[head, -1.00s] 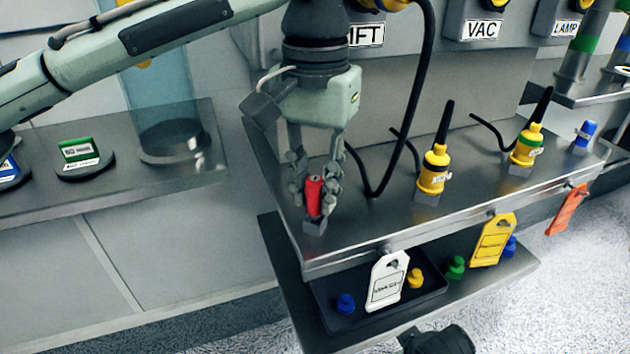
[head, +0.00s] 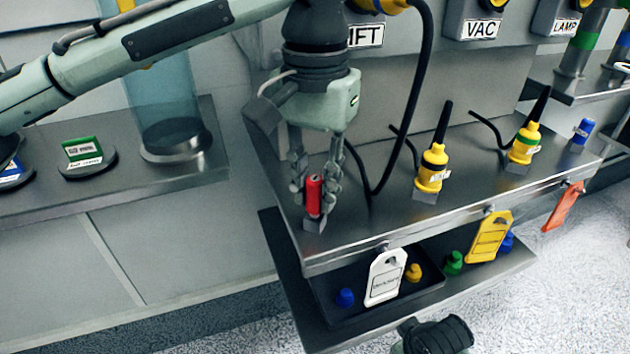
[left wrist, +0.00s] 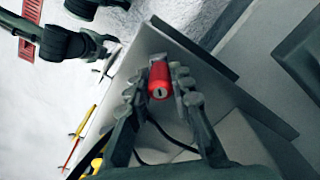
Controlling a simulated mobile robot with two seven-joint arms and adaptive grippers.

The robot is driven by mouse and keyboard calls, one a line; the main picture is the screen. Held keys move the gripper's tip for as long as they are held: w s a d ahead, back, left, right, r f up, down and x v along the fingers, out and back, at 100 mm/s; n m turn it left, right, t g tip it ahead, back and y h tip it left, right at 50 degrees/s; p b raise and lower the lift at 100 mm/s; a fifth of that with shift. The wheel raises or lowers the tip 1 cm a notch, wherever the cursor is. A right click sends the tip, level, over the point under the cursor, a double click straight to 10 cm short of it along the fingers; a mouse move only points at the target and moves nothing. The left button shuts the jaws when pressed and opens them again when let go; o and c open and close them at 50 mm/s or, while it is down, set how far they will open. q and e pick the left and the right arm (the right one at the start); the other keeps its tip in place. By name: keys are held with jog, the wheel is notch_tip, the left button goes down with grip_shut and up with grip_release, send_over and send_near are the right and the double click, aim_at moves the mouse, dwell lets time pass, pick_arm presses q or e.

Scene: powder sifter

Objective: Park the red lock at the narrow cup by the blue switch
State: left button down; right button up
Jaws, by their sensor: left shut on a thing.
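The red lock (head: 313,196) is a small upright red cylinder. It stands in or just over a small grey cup (head: 314,224) at the near left corner of the metal shelf; I cannot tell whether it rests there. My left gripper (head: 318,185) comes down from above, shut on the red lock. The left wrist view shows the lock's round keyhole end (left wrist: 160,90) between the fingers. A blue-topped piece (head: 16,174) with a label sits at the far left edge, partly cut off by my arm. A blue cylinder (head: 582,132) stands at the shelf's right end.
Two yellow plugs (head: 432,172) (head: 523,143) stand in grey cups along the shelf. A black cable hangs behind the gripper. White, yellow and orange tags hang from the front edge. A tray (head: 338,315) with small knobs lies below. A green-topped piece (head: 83,150) is left.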

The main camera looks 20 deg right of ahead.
pick_arm(q)
jog(key=shift+f, duration=0.65)
jog(key=c, duration=1.3)
grip_release()
